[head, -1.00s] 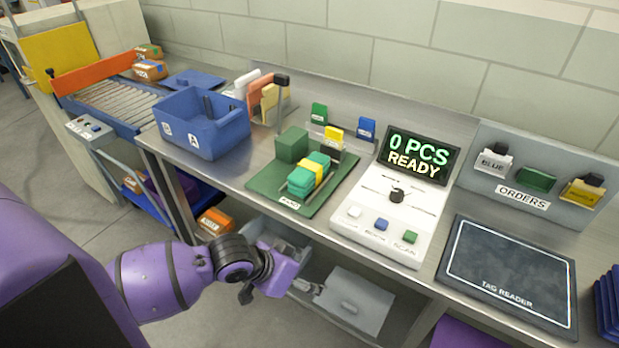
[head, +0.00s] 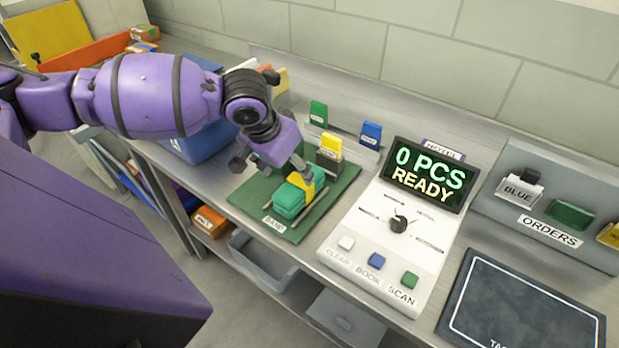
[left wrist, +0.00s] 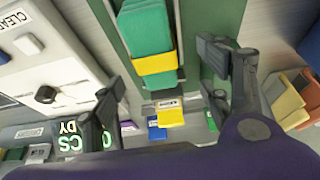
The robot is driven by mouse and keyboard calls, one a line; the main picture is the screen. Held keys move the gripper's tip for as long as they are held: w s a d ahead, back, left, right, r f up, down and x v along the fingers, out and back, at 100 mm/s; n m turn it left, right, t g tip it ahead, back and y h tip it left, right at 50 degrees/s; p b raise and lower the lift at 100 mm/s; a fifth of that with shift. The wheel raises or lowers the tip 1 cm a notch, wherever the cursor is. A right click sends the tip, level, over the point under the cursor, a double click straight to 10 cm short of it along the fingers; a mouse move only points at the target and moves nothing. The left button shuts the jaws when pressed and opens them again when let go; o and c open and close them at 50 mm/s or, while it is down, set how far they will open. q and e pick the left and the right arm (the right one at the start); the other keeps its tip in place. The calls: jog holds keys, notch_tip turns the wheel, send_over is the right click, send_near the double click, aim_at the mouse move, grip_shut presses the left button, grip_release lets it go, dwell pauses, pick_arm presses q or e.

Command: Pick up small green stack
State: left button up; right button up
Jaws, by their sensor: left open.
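The small green stack (head: 289,199), with a yellow band around it, lies on the green mat (head: 244,196) on the bench. My left gripper (head: 271,168) is open above the mat, at the far side of the stack, and partly covers it. In the left wrist view the stack (left wrist: 145,32) and its yellow band (left wrist: 153,64) show beyond the open fingers (left wrist: 162,85), roughly between them; nothing is held. I cannot tell whether a finger touches the stack. My right gripper is not in view.
The console with its display (head: 430,175) stands right of the mat. Yellow (head: 329,147), green (head: 318,113) and blue (head: 370,134) upright pieces stand behind it. A blue bin (head: 190,150) is at the left, partly behind my arm. The tag reader (head: 520,305) lies at the right.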

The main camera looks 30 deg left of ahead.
aim_at(299, 182)
pick_arm(q)
jog(key=f, duration=0.2)
jog(key=shift+w+d+f, duration=0.15)
jog(key=shift+d+f, duration=0.1)
jog(key=shift+f, duration=0.1)
jog(key=x, duration=0.3)
jog(key=shift+w+d+f, duration=0.2)
jog(key=shift+w+f, duration=0.05)
jog(key=shift+w, duration=0.1)
jog(key=shift+w+f+b, duration=0.15)
jog(key=shift+f+b, duration=0.1)
jog(key=shift+b, duration=0.05)
jog(key=c, duration=1.4)
jog(key=shift+c, duration=0.5)
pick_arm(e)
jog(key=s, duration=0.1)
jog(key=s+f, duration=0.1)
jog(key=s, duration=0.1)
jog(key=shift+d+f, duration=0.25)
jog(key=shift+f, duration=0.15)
